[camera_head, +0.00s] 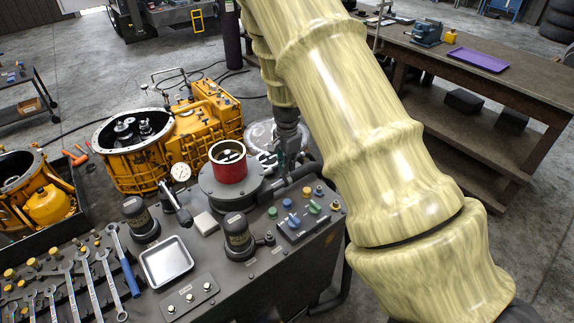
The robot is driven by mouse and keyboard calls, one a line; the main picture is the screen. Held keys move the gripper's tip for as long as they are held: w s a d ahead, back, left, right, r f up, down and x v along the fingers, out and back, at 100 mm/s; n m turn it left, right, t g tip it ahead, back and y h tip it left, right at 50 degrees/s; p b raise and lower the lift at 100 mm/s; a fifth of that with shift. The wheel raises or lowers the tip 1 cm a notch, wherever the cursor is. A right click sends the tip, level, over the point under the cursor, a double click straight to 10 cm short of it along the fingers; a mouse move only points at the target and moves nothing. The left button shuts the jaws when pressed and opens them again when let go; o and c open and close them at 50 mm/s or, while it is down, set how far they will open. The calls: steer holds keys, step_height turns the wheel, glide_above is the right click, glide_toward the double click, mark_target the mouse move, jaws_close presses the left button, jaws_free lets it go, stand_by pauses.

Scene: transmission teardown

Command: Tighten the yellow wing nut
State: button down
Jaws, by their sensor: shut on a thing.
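My gripper (284,158) is small and dark in the picture, at the end of my arm, pointing down behind the dark bench near its back edge. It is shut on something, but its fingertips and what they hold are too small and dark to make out. I cannot pick out a yellow wing nut for certain. A small control panel (304,232) on the bench carries a blue knob (293,219) and a green knob (314,207). Small coloured buttons sit behind them, one of them yellowish.
An orange transmission housing (150,150) stands behind. My arm covers much of the right. A workbench (470,85) stands at upper right.

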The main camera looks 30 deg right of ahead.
steer(key=shift+w, duration=0.1)
steer(key=c, duration=1.6)
jaws_free()
steer(key=shift+c, duration=0.2)
step_height(320, 180, up, 12)
steer(key=shift+d, duration=0.1)
